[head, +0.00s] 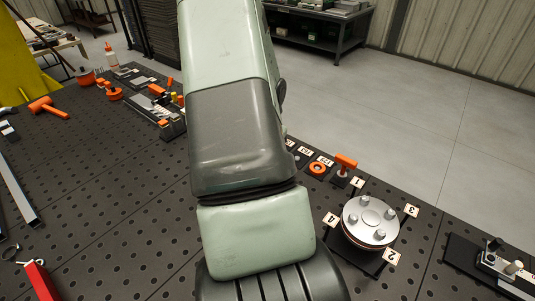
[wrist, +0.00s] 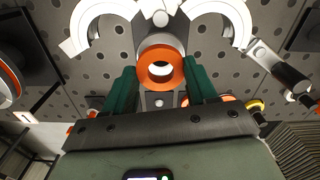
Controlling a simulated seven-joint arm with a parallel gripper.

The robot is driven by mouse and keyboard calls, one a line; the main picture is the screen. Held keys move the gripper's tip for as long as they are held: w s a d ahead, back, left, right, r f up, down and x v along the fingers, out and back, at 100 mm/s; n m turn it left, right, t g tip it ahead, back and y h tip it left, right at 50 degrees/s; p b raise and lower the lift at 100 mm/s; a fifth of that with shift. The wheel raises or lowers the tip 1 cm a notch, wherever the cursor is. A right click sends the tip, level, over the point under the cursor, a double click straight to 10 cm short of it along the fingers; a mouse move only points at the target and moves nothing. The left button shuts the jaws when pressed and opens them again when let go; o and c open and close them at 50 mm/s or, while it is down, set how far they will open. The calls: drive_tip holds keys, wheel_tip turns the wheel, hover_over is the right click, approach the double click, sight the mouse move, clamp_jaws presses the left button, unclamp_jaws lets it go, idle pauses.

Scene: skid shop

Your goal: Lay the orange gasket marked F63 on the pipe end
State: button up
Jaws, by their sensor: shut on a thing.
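My gripper (wrist: 161,78) shows in the wrist view, its two green fingers shut on an orange gasket (wrist: 144,67), a flat ring with an open centre. No mark can be read on it. A grey round part shows just behind the ring; whether they touch I cannot tell. In the head view my arm hides the gripper and this gasket. The pipe end (head: 370,219) stands at the right in the head view, topped by a round steel plate with several bolts, with numbered tags around it. A round part with an orange edge (wrist: 9,80) shows at the wrist view's left edge.
Two white curved parts (wrist: 98,22) (wrist: 222,20) flank the gripper ahead. An orange mallet (head: 48,107) lies far left. The perforated table (head: 110,180) is mostly clear left of my arm.

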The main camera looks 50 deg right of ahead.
drive_tip(key=shift+f, duration=1.15)
drive_tip(key=o, duration=1.4)
drive_tip(key=shift+c, duration=0.2)
drive_tip(key=shift+r, duration=0.1)
wheel_tip(320, 180, up, 7)
idle(0.7)
